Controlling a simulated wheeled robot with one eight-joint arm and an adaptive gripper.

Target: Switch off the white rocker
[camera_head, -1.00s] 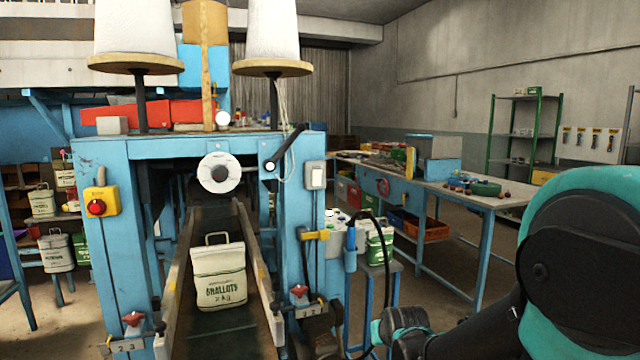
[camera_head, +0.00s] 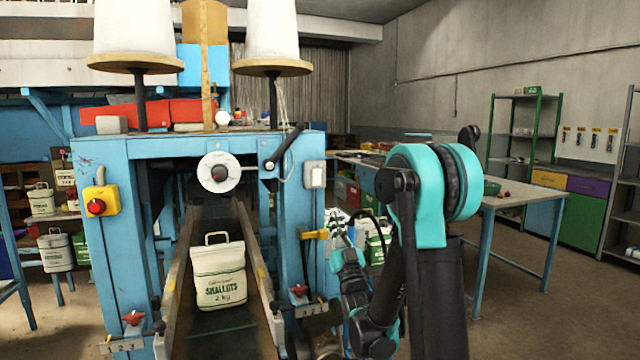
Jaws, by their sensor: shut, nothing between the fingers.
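The white rocker (camera_head: 316,176) sits in a grey box on the upper right post of the blue sewing machine frame (camera_head: 300,215). Which side of it is pressed is too small to tell. My gripper (camera_head: 337,216) is shut and empty, pointing up, below and slightly right of the rocker. It is apart from the rocker in the picture. My arm covers part of the space right of the machine.
A red button on a yellow box (camera_head: 97,206) is on the left post. A white dial (camera_head: 219,173) and a black lever (camera_head: 285,148) are near the rocker. A yellow handle (camera_head: 314,234) sticks out close to my gripper. A sack (camera_head: 218,275) stands on the conveyor.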

